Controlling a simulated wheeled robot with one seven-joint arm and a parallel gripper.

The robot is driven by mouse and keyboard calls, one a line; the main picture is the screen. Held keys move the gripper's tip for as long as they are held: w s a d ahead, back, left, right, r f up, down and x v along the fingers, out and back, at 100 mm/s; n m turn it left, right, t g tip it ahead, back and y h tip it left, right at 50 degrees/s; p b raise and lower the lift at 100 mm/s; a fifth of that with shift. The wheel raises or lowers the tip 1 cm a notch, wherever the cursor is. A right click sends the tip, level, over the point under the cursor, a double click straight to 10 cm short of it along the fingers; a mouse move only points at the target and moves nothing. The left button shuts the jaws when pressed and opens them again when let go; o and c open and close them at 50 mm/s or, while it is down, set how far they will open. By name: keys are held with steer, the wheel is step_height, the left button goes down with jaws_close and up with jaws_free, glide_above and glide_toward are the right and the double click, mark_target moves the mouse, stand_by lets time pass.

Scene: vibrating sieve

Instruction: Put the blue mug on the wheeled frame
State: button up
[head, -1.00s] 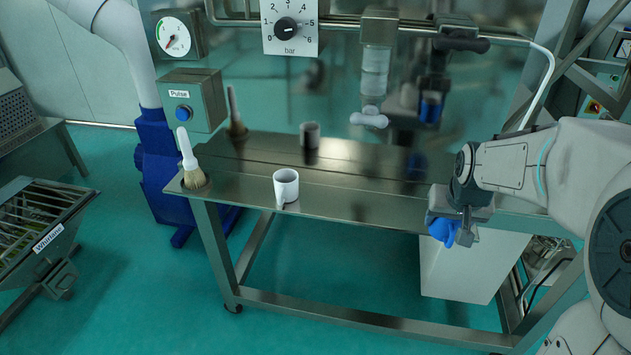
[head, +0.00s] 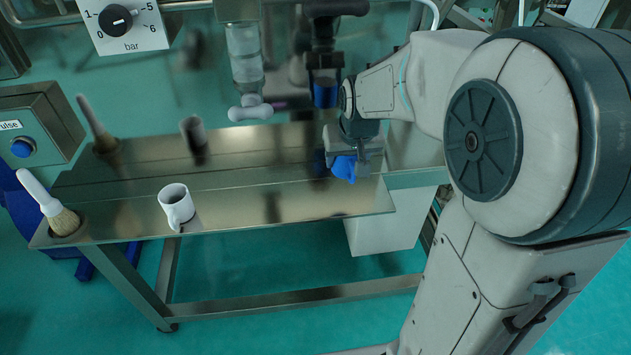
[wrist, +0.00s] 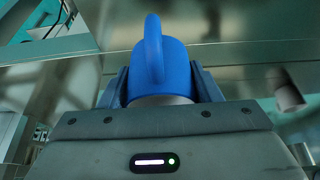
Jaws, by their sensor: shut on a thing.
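The blue mug (head: 342,168) is in my gripper (head: 362,158), over the right part of the steel table. In the wrist view the mug (wrist: 176,72) sits between the two fingers, its handle towards the camera. The fingers hide its sides. I cannot tell whether it touches the steel top. The wheeled frame (head: 285,205) is a shiny steel table with a flat top; a caster shows at its front left foot.
A white mug (head: 177,207) stands at the table's front edge, left of centre. A brush (head: 62,219) is at the left end. A clear cylinder with a white knob (head: 250,108) hangs behind. The top between white mug and gripper is clear.

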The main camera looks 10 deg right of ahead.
step_height(320, 180, down, 9)
steer(key=shift+r, duration=0.1)
stand_by(0.3)
steer(key=shift+f, duration=0.25)
steer(key=o, duration=1)
steer(key=shift+r, duration=0.1)
